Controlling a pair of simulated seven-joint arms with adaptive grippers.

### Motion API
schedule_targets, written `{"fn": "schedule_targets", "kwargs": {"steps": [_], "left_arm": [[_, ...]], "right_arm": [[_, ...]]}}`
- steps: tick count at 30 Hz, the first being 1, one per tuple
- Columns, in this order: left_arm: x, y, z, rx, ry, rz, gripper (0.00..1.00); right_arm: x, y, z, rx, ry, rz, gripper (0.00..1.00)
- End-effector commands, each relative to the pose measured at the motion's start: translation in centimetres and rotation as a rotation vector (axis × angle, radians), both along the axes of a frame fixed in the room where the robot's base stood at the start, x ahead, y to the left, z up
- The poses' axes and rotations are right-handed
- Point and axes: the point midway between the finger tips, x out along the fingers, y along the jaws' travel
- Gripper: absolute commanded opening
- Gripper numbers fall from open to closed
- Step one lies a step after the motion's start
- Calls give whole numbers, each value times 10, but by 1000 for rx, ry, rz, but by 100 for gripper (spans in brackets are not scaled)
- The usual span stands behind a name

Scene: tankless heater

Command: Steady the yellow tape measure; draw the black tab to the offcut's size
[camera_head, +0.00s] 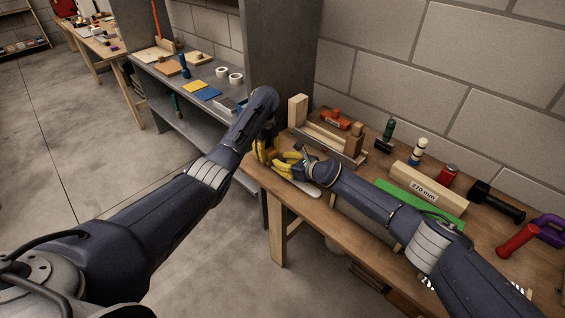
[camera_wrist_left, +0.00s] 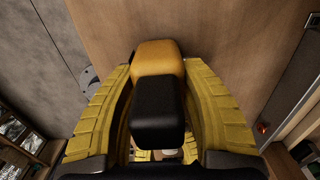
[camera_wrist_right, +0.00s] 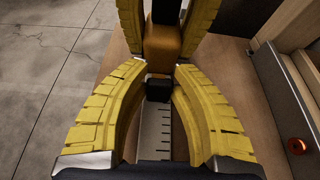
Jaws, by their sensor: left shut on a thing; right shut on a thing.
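The yellow tape measure (camera_wrist_left: 158,57), with a black part (camera_wrist_left: 158,105) on it, sits between the fingers of my left gripper (camera_head: 264,150), which is shut on it. In the right wrist view its orange-yellow body (camera_wrist_right: 162,42) shows beyond my right gripper. The black tab (camera_wrist_right: 158,86) lies between the fingertips of my right gripper (camera_head: 284,164), which is shut on it close to the body. A pale strip with dark tick marks (camera_wrist_right: 155,128) runs from the tab towards my right palm. The offcut (camera_head: 425,183), a pale wooden block marked 270 mm, lies to the right on the bench.
The wooden bench (camera_head: 357,190) holds a wooden fixture with an orange tool (camera_head: 334,119) behind my grippers. A grey shelf unit (camera_head: 187,85) stands left.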

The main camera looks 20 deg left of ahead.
Motion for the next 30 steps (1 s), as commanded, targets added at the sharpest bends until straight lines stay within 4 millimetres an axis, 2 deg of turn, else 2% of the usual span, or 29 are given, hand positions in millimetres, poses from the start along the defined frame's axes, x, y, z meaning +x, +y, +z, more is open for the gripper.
{"fn": "schedule_targets", "kwargs": {"steps": [3,14,24,30], "left_arm": [[-2,0,-3,0,5,0,0],[-2,-1,-3,0,5,-1,0],[-2,0,-3,0,5,0,0],[-2,0,-3,0,5,0,0]], "right_arm": [[0,0,0,0,0,0,0],[0,-1,0,-1,-1,-1,0],[-11,-30,0,-5,-5,0,0],[-16,-36,-1,-1,0,0,0]]}}
